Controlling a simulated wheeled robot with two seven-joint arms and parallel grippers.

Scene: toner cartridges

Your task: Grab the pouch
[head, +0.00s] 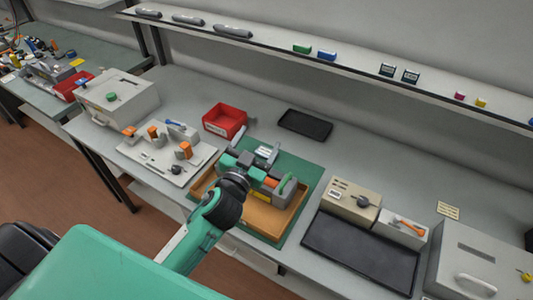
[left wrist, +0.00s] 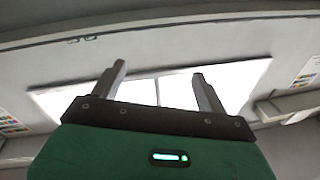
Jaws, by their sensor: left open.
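I cannot pick out a pouch for certain in either view. My left gripper (head: 253,155) reaches in from the left in the head view and overlaps the brown tray (head: 262,222) on the green mat (head: 306,178). In the left wrist view its two fingers (left wrist: 158,82) stand wide apart with nothing between them. Behind them are bright white panels. A grey cartridge-like unit with orange and green parts (head: 286,188) shows in the tray, partly hidden by my gripper. My right gripper is not in view.
A red bin (head: 224,121) and a black tray (head: 305,125) stand behind the mat. A white board with orange parts (head: 160,160) lies left. A large dark tray (head: 360,250) and beige box (head: 351,201) stand right. A shelf (head: 350,62) runs along the back.

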